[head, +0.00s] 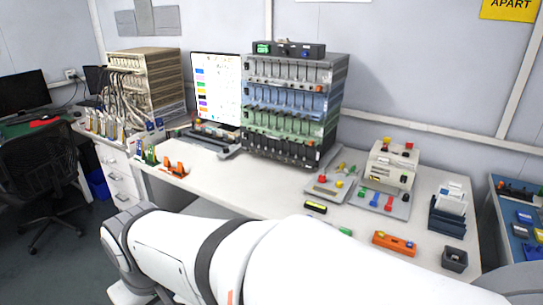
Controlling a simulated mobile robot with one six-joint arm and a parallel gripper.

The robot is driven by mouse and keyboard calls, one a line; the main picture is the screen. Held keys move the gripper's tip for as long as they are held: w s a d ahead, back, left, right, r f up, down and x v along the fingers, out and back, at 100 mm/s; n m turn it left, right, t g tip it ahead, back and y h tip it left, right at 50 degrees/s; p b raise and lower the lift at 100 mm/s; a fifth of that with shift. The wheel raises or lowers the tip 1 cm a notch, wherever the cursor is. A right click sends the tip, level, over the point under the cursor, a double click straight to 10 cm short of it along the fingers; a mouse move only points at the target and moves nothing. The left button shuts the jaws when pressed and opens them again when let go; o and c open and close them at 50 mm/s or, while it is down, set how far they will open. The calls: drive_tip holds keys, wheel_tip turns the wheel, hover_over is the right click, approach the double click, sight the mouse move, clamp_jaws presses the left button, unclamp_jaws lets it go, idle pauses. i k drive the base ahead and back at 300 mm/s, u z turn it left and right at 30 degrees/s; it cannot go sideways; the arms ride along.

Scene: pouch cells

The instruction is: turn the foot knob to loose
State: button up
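I cannot make out a foot knob or a loose mark in the head view; my white arm covers much of the lower picture and may hide it. The tall rack (290,105), with several rows of cell slots, stands on the white bench (236,188). A beige device (391,165) with red and yellow parts on top stands on the right of the bench. Small coloured parts lie on the grey plate in front of it. My gripper does not show; only thick arm links cross the bottom.
A monitor (216,88) and a beige cabled rack (150,85) stand at the back left. An orange tool (394,243), a dark cup (455,259) and a dark card holder (447,216) are at the right. A black chair (40,158) stands at the left. The bench's middle has free room.

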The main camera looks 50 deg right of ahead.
sight(405, 199)
drive_tip(key=z, duration=3.1)
drive_tip(key=i, duration=1.1)
drive_tip(key=u, duration=0.35)
